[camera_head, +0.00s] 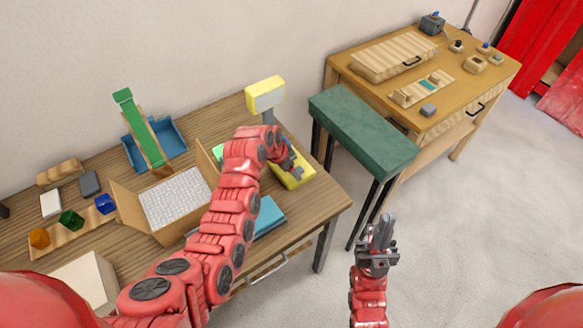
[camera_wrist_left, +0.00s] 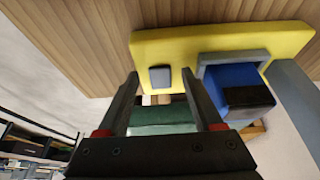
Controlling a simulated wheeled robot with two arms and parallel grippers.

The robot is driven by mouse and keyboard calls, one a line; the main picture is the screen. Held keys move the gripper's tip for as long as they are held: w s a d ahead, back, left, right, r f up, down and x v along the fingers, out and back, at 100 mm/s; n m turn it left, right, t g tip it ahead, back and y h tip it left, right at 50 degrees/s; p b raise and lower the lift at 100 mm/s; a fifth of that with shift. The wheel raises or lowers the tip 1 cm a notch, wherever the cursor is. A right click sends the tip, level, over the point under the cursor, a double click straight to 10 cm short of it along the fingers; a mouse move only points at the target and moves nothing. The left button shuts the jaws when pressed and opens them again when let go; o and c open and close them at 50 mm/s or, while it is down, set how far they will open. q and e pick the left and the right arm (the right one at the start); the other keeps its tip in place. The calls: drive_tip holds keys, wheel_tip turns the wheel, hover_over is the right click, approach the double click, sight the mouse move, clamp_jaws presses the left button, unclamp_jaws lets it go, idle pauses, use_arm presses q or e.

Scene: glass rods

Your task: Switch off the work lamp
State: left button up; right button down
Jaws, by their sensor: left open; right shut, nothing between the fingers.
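The work lamp has a yellow head (camera_head: 265,92) with a pale front panel. I cannot tell whether it is lit. A grey post joins the head to a yellow base (camera_head: 298,178) at the table's right end. In the left wrist view the base (camera_wrist_left: 215,42) carries a small grey button (camera_wrist_left: 160,77) and a blue block with a dark end in a grey frame (camera_wrist_left: 235,85). My left gripper (camera_head: 290,160) is open at the base; its fingers (camera_wrist_left: 160,74) appear either side of the button, contact unclear. My right gripper (camera_head: 382,225) is shut and empty, away from the table.
An open box (camera_head: 132,210) with pale contents, a green ramp (camera_head: 140,128) and a blue tray (camera_head: 172,138) share the wooden table. A green-topped stand (camera_head: 362,135) is close on the right. Beyond it stands a wooden workbench (camera_head: 455,100).

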use_arm(q)
drive_tip(key=shift+f, duration=0.2)
clamp_jaws()
drive_tip(key=shift+w+d+f+b, duration=0.1)
drive_tip(key=shift+b, duration=0.2)
drive_tip(key=g+y+b, duration=0.1)
drive_tip(key=b, duration=0.2)
drive_tip(key=g+y+b, duration=0.1)
drive_tip(key=b, duration=0.2)
drive_tip(key=shift+w+d+y, duration=0.2)
drive_tip(key=shift+d+y, duration=0.15)
drive_tip(key=shift+y, duration=0.05)
drive_tip(key=shift+r+b, duration=0.3)
drive_tip(key=shift+b, duration=0.2)
drive_tip(key=shift+r, duration=0.1)
